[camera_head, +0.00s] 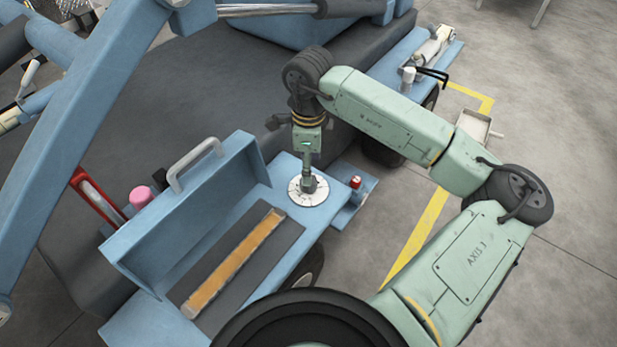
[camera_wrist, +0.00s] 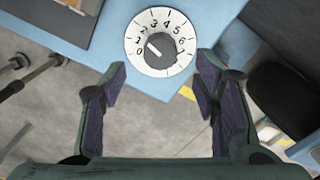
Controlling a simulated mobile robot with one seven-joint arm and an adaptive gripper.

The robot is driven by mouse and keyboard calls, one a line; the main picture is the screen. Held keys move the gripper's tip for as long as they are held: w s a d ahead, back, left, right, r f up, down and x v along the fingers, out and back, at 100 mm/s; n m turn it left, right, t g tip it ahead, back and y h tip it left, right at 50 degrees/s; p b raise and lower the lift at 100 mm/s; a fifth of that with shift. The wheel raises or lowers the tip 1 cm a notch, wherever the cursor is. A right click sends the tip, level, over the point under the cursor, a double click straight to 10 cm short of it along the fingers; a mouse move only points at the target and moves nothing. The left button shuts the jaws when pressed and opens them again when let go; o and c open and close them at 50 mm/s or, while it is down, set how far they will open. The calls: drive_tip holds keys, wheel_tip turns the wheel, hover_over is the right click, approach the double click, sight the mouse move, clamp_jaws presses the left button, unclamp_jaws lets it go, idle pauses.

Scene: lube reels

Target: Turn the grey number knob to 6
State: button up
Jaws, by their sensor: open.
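The grey number knob (camera_wrist: 162,50) sits at the centre of a round white dial (camera_wrist: 160,22) on a blue surface. The dial carries black numbers, and the knob's pale mark points left, toward the low numbers; the exact number is hard to tell. In the head view the dial (camera_head: 319,198) lies at the right end of the blue bench, and my gripper hides most of the knob. My gripper (camera_head: 308,182) points down over the dial. In the wrist view my gripper (camera_wrist: 163,70) is open, its fingers apart, with the knob beyond the tips and roughly between them.
A blue lid with a grey handle (camera_head: 195,163) stands left of the dial. A long wooden strip (camera_head: 235,262) lies in a dark tray in front. A small red-topped item (camera_head: 355,183) stands just right of the dial. Open floor lies farther right.

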wheel_tip(320, 180, down, 6)
drive_tip(key=shift+f, duration=0.2)
drive_tip(key=c, duration=1.2)
drive_tip(key=shift+o, duration=0.2)
drive_tip(key=shift+f, duration=0.1)
